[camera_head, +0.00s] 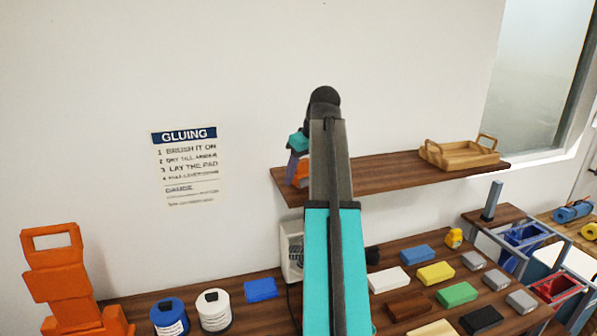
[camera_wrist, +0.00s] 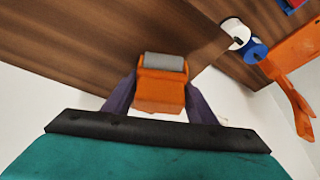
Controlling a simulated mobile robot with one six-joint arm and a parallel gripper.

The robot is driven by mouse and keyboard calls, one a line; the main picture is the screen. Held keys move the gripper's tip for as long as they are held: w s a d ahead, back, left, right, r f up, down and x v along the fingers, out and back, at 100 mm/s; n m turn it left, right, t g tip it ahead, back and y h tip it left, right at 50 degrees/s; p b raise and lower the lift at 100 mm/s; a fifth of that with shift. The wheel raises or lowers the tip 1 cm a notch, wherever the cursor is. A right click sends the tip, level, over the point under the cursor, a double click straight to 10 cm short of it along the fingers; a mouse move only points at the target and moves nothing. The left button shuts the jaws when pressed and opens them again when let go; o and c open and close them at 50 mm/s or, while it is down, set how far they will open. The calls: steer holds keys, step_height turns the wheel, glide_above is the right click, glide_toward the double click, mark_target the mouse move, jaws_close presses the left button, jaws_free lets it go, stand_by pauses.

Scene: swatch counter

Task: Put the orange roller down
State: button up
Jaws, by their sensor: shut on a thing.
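The orange roller (camera_wrist: 160,95) is between the purple fingers of my gripper (camera_wrist: 159,88) in the wrist view, with a grey cylinder at its far end. The fingers are shut on its orange body. In the head view, a bit of the orange roller (camera_head: 302,172) shows beside a purple finger, at the left end of the wall shelf (camera_head: 375,172). My arm hides much of that spot. I cannot tell whether the roller touches the shelf.
A wooden tray (camera_head: 460,154) stands on the shelf's right part. The counter below holds a blue jar (camera_head: 169,318), a white jar (camera_head: 213,311), several coloured blocks and an orange stand (camera_head: 62,275) at left. The shelf between my arm and the tray looks clear.

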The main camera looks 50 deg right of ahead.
steer(key=shift+s+f, duration=0.1)
steer(key=shift+f, duration=0.3)
steer(key=shift+s+a+f, duration=0.1)
steer(key=shift+s+f, duration=0.05)
steer(key=shift+f, duration=0.2)
steer(key=o, duration=1.2)
steer(key=shift+f, duration=0.15)
steer(key=shift+r+b, duration=0.3)
steer(key=shift+r, duration=0.45)
steer(key=shift+w+b+v, duration=0.15)
steer(key=shift+b+v, duration=0.65)
steer(key=shift+v, duration=2.2)
steer(key=shift+w+b+v, duration=0.1)
steer(key=shift+b+v, duration=0.65)
steer(key=shift+v, duration=2.3)
